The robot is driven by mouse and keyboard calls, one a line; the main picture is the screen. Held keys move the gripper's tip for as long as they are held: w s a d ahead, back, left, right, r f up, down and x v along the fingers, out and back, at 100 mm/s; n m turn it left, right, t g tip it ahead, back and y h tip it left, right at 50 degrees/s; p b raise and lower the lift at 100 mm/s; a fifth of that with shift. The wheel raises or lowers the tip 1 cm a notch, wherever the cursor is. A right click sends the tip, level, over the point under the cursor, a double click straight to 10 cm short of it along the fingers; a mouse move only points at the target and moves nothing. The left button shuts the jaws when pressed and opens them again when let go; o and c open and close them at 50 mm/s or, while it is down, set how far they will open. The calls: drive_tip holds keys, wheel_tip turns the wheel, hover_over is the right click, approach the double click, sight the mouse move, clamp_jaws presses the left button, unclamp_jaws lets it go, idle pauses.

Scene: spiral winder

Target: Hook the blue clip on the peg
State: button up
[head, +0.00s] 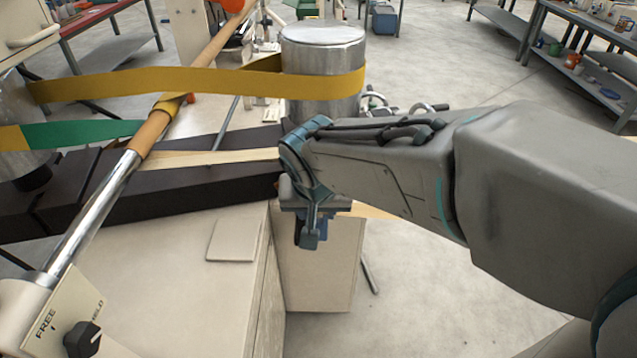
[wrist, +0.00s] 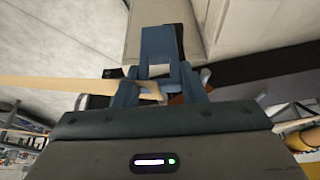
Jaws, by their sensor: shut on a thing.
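My gripper (head: 312,236) hangs at the right end of the dark beam, in front of the cream cabinet. It is shut on the blue clip (head: 328,226), which is mostly hidden behind the near finger. In the wrist view, a dark blue piece with a notch (wrist: 160,48), seemingly the clip, shows between and beyond the fingers (wrist: 160,72). A pale tan strip (wrist: 50,86) runs in from the left to the fingers. I cannot make out the peg for certain in either view.
A yellow band (head: 150,82) wraps a metal drum (head: 323,75) behind my gripper. A chrome bar with orange sleeve (head: 95,205) crosses the left side above the cream top (head: 160,290). A FREE/HOLD knob (head: 82,340) is at lower left. Open floor (head: 440,300) lies at right.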

drive_tip(key=shift+a+r, duration=0.1)
drive_tip(key=shift+r, duration=0.1)
drive_tip(key=shift+w+d+f+p, duration=0.1)
drive_tip(key=shift+w+p, duration=0.4)
drive_tip(key=shift+w, duration=1.1)
drive_tip(key=shift+w+d+f+p, duration=0.15)
drive_tip(key=shift+w+p, duration=0.35)
drive_tip(key=shift+w, duration=1.05)
drive_tip(key=shift+w+d+f+p, duration=0.1)
drive_tip(key=shift+w+p, duration=0.4)
drive_tip(key=shift+w, duration=1.1)
drive_tip(key=shift+w+f+b, duration=0.45)
drive_tip(key=shift+w+b, duration=0.15)
drive_tip(key=shift+b, duration=0.1)
drive_tip(key=o, duration=1.1)
